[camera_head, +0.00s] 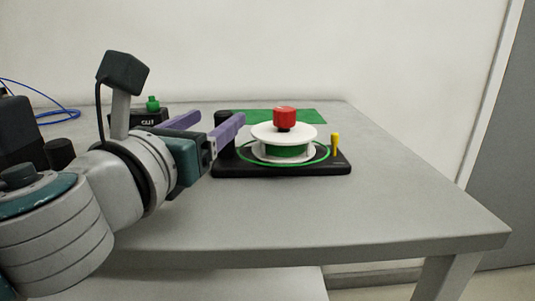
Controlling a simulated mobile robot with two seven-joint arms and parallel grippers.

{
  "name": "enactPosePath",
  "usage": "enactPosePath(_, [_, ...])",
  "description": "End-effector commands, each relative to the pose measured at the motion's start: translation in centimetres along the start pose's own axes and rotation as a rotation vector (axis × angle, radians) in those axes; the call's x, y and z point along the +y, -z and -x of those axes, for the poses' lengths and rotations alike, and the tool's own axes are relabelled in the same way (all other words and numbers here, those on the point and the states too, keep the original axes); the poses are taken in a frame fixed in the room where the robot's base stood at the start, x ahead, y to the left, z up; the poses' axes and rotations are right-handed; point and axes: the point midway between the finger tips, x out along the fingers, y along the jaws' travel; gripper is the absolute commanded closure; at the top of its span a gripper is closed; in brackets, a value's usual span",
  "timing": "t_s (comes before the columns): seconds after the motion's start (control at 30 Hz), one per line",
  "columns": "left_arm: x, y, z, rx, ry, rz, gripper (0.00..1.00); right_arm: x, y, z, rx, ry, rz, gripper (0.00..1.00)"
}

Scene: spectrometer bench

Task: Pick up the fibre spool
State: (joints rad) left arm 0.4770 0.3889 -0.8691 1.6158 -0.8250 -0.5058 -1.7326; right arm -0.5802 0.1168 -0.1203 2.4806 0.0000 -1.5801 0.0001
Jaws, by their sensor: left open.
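The fibre spool (265,132) is white with green fibre wound on its core and a red knob (285,118) on top. It sits on a black base (282,169) with a yellow peg (335,144) at the right. A loop of green fibre lies around the spool's foot. My left gripper (212,121) has two purple fingers, spread apart and empty. It is to the left of the spool, its near finger over the base's left end and apart from the spool. My right gripper is not in view.
A black box (138,117) with a green knob stands behind my left wrist. A blue cable (57,113) lies at the far left. A green mat (302,115) lies behind the spool. The grey table (400,200) is clear at the front and right, up to its edge.

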Motion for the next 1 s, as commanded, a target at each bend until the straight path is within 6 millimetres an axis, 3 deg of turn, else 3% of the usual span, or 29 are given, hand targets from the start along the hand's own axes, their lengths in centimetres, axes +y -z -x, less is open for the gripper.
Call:
enactPosePath(0.23, [-0.2, 0.6, -3.4, -0.002, 0.0, 0.002, 0.32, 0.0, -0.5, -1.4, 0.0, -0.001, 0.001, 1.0])
enactPosePath(0.53, [-0.1, 0.4, -3.9, 0.0, -0.001, 0.003, 0.32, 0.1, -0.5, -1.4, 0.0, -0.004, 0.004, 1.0])
enactPosePath(1.0, [-0.1, 0.5, -3.8, 0.0, -0.001, 0.003, 0.83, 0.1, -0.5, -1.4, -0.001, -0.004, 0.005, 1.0])
